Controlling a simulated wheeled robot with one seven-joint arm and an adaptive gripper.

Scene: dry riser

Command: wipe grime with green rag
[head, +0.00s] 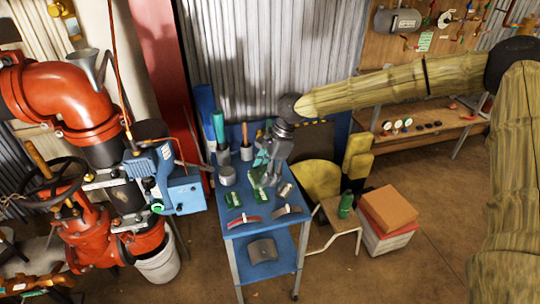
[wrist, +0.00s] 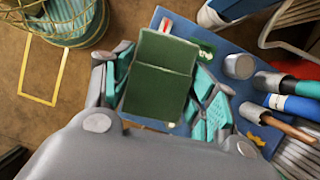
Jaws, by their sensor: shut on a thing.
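The green rag (wrist: 160,75) is a dark green folded pad in the wrist view. My gripper (wrist: 158,88) is shut on it, with teal fingers on both sides. In the head view my gripper (head: 261,178) points down over the blue cart top (head: 262,229); the rag is hard to make out there among other green pieces. The cart top also shows in the wrist view (wrist: 232,50), beyond the rag. I cannot make out the grime for sure in either view. The rag hides part of what lies below it.
A grey can (head: 227,176), a red-handled tool (head: 243,221) and a grey-handled tool (head: 287,211) crowd the cart top. Red pipework (head: 90,110) and a blue pump (head: 165,178) stand left. A stool (head: 338,215) and stacked boxes (head: 388,212) stand right.

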